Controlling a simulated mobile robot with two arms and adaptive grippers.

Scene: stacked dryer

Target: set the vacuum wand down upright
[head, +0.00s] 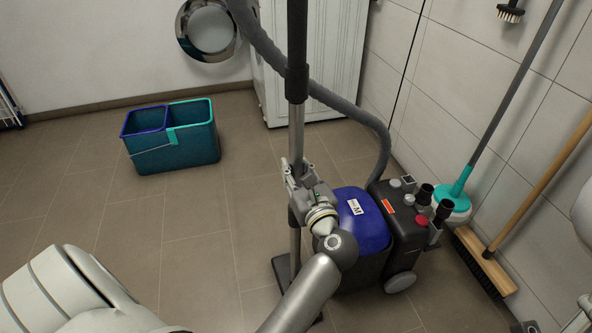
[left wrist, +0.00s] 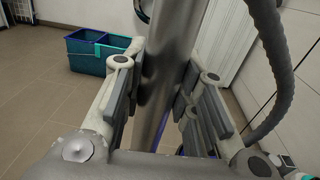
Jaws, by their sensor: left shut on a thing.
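The vacuum wand (head: 297,128) is a metal tube with a black upper part. It stands nearly upright, with its flat dark floor head (head: 284,268) at floor level; I cannot tell if it touches the floor. My left gripper (head: 296,182) is shut around the lower metal tube. In the left wrist view the tube (left wrist: 168,65) runs between the two fingers (left wrist: 156,100). The blue and black vacuum body (head: 362,222) stands just right of the wand, and its grey hose (head: 355,112) loops over behind the wand. My forearm hides part of the floor head and body.
A teal and blue double bucket (head: 175,150) stands on the floor at left. A teal mop (head: 462,188) and a wooden broom (head: 490,268) lean on the right wall. A white cabinet (head: 330,60) is behind.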

